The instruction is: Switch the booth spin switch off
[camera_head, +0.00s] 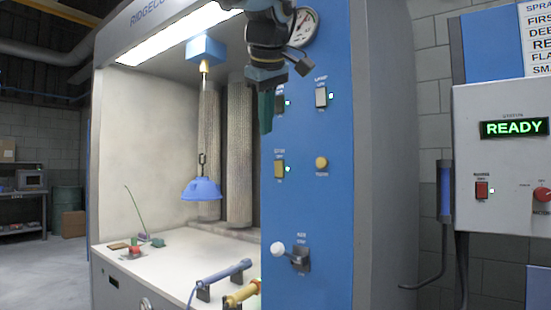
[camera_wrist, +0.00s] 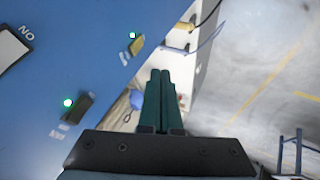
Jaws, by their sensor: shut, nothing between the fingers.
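My gripper (camera_head: 267,124) is shut and empty, pointing down in front of the panel's upper left edge. Its fingers (camera_wrist: 163,74) touch no switch visibly.
A yellow round button (camera_head: 321,163) and a white-knobbed lever (camera_head: 290,253) are on the same panel. A grey box with a READY display (camera_head: 514,128) and a red switch (camera_head: 482,190) is at right.

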